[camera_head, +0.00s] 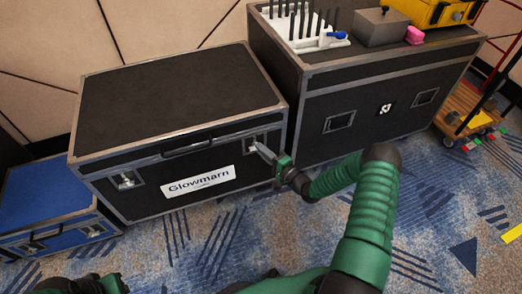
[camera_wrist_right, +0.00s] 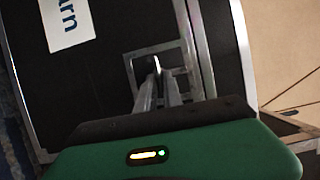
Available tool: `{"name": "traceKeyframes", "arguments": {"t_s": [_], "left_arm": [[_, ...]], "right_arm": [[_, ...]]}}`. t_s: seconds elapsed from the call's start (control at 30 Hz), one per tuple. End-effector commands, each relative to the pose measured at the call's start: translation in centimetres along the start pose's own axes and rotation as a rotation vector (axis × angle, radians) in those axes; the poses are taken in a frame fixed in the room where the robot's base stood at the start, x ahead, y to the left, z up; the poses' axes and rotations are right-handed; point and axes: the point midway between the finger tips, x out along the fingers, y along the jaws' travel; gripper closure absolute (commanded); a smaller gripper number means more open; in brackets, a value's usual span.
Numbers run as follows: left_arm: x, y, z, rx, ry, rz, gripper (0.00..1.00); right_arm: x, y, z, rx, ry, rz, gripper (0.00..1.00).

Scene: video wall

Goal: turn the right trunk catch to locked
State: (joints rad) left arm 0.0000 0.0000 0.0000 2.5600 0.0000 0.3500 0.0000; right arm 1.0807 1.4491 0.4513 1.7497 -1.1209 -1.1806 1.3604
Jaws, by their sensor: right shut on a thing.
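The black trunk (camera_head: 170,100) with grey metal edges and a "Glowmarn" label (camera_head: 198,181) stands closed at the left centre. Its right catch (camera_head: 252,141) is on the front face, partly hidden by my right gripper (camera_head: 262,151). In the right wrist view, the catch's square metal plate (camera_wrist_right: 130,72) surrounds a small bright tab (camera_wrist_right: 156,65). My right gripper (camera_wrist_right: 160,84) is shut on this tab, with its fingers on both sides. The tab's exact turn is hard to tell. The left catch (camera_head: 127,180) shows at the other end of the front. My left gripper's fingers are not visible.
A larger black case (camera_head: 365,95) stands close on the right, with a white rack (camera_head: 305,35), grey box, pink block and yellow case on top. A blue case (camera_head: 45,205) is at the left. A wooden cart (camera_head: 470,110) stands far right. Patterned carpet in front is clear.

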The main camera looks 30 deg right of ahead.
Motion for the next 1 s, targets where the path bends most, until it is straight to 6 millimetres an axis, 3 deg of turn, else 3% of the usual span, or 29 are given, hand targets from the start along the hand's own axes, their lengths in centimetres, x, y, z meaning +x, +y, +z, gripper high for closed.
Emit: {"name": "traceKeyframes", "arguments": {"t_s": [0.07,0.1,0.23,0.73,0.87,1.0], "left_arm": [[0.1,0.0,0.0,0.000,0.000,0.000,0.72],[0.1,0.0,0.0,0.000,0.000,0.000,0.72],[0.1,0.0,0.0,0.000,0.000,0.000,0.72],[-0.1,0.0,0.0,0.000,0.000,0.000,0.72],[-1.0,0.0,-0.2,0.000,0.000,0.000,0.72],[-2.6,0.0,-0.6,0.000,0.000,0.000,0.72]], "right_arm": [[0.1,0.1,-0.1,-0.001,0.003,0.004,1.00],[0.2,0.1,-0.1,-0.001,0.002,0.003,0.90],[0.3,-0.1,0.0,-0.001,0.001,-0.001,0.73],[0.4,-0.8,0.1,-0.007,-0.002,-0.014,0.72],[-1.2,-0.9,0.1,-0.006,-0.002,-0.009,0.72],[-5.1,-0.8,0.0,-0.003,0.001,-0.003,0.72]]}}
